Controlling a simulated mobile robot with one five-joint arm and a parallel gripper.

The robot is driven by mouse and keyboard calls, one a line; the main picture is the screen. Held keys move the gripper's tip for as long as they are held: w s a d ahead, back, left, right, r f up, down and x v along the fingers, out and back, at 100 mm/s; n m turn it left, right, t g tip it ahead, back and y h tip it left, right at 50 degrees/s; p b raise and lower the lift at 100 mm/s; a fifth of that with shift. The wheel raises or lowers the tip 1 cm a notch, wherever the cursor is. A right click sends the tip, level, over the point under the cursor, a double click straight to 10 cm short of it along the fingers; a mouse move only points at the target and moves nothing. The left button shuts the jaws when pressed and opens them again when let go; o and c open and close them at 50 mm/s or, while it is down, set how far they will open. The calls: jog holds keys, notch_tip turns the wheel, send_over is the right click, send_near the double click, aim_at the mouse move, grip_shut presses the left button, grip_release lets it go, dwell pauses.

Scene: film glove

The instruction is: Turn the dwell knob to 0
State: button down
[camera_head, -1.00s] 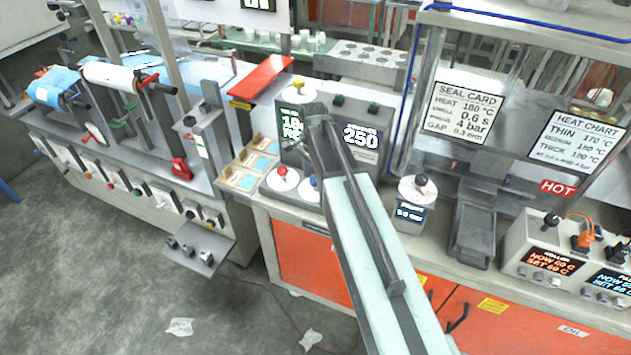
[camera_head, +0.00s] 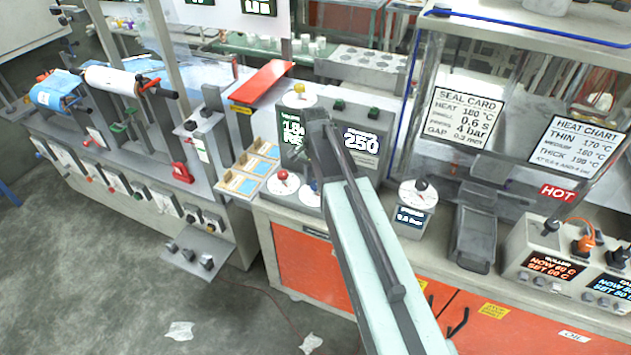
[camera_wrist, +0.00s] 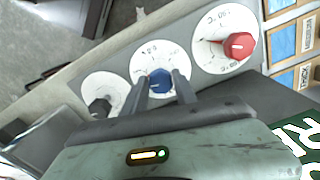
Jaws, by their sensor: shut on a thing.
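A blue knob (camera_wrist: 159,83) sits at the middle of a white round dial (camera_wrist: 151,57) in the wrist view. My gripper (camera_wrist: 160,80) is shut on this knob, with one finger on each side. In the head view only a bit of the blue knob (camera_head: 315,187) shows beside my arm, and the fingertips are hidden. A red knob (camera_wrist: 238,45) on its own dial is at the right, and a black knob (camera_wrist: 100,107) is at the left. The dial lettering is too small to tell which knob is the dwell one.
A grey box with a green display (camera_head: 292,133) and a "250" display (camera_head: 361,142) stands behind the knobs. A yellow knob (camera_head: 299,88) is on its top. A seal card (camera_head: 463,115) reads dwell 0.6 s. A pressure dial (camera_head: 420,187) stands right of my arm.

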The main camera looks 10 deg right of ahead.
jog(key=n, duration=0.5)
jog(key=shift+s+n, duration=0.15)
jog(key=shift+n, duration=0.15)
jog(key=n, duration=0.4)
jog(key=shift+s+d, duration=0.1)
jog(key=shift+d, duration=0.05)
jog(key=n, duration=0.5)
jog(key=shift+d+n, duration=0.1)
jog(key=shift+n, duration=0.3)
jog(key=shift+d+n, duration=0.1)
jog(key=shift+n, duration=2.5)
jog(key=c, duration=1)
grip_release()
